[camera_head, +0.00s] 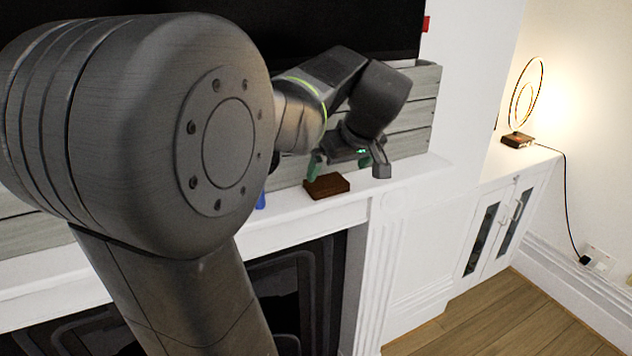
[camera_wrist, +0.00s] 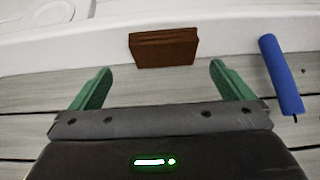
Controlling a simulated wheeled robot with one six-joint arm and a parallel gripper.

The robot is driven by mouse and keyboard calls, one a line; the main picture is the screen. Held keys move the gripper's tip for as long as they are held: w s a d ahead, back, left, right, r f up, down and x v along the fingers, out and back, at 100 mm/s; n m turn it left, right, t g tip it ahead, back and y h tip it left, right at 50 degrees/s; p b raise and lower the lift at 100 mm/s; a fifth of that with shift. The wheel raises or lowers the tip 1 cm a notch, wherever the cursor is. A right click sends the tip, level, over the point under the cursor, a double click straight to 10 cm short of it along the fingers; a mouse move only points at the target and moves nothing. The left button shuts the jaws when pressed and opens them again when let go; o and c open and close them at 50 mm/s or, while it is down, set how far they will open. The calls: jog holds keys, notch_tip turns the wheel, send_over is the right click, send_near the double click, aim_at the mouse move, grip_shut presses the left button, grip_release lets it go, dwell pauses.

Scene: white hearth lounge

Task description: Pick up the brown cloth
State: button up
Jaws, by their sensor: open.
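The brown cloth (camera_head: 326,186) is a small, dark brown folded block lying on the white mantel shelf, near its right end. In the wrist view the brown cloth (camera_wrist: 163,48) sits ahead of my fingertips, roughly midway between them. My gripper (camera_head: 348,172) is above the mantel, close over the cloth. In the wrist view my gripper (camera_wrist: 160,82) has its two green fingers spread wide with nothing between them. The cloth appears apart from the fingers.
A blue cylinder (camera_wrist: 282,75) lies right of the cloth in the wrist view; part of it shows on the mantel (camera_head: 261,200). Grey wooden boards (camera_head: 420,100) stand behind the mantel (camera_head: 420,170). A ring lamp (camera_head: 520,138) stands on a white cabinet (camera_head: 497,235) at right.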

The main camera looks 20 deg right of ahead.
aim_at(326, 181)
jog(key=shift+w+a+p+x, duration=0.15)
jog(key=shift+p+x, duration=0.1)
jog(key=shift+x, duration=1.3)
jog(key=shift+w+a+p+x, duration=0.1)
jog(key=shift+a+p+x, duration=0.1)
jog(key=shift+x, duration=1.3)
jog(key=shift+r, duration=0.2)
jog(key=c, duration=0.9)
jog(key=r, duration=0.3)
jog(key=s+r+b, duration=0.1)
jog(key=r, duration=0.3)
jog(key=shift+s+d, duration=0.15)
jog(key=s+b, duration=0.1)
jog(key=s, duration=0.5)
jog(key=s+d, duration=0.1)
jog(key=s, duration=0.5)
jog(key=s+b, duration=0.1)
jog(key=s, duration=0.5)
jog(key=shift+s+d+b, duration=0.2)
jog(key=shift+s+b, duration=0.1)
jog(key=shift+s, duration=0.05)
